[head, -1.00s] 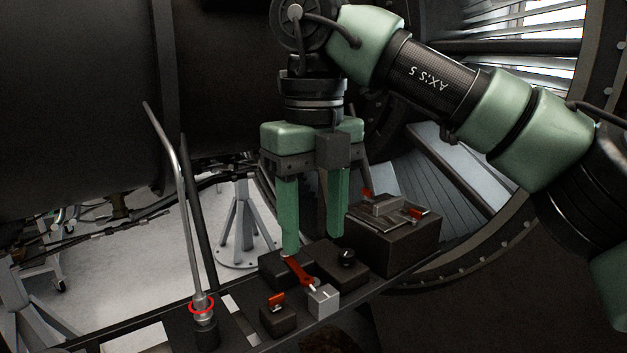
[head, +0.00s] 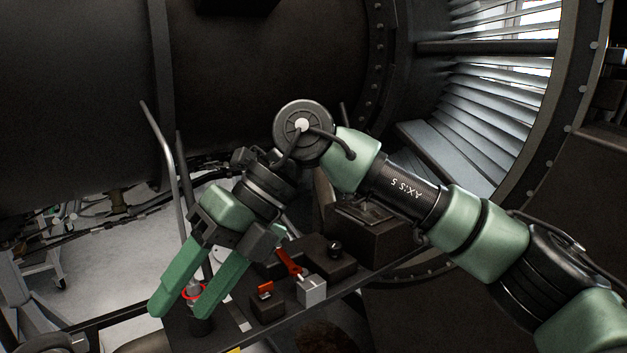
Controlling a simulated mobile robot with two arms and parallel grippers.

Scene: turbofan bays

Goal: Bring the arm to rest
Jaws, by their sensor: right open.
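My right gripper (head: 180,308) is open, with its two green fingers pointing down and to the left. Nothing is seen between the fingers except the background and part of the red-ringed post (head: 194,290), which stands behind them. My right arm (head: 405,190) comes in from the right and bends at a round joint above the panel. My left gripper is not in view.
A dark panel (head: 352,285) holds a red lever (head: 288,262), a small red switch (head: 265,289), a grey block (head: 312,290) and a black knob (head: 334,248). A bent metal rod (head: 165,155) rises at left. The large dark engine casing (head: 270,70) fills the back.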

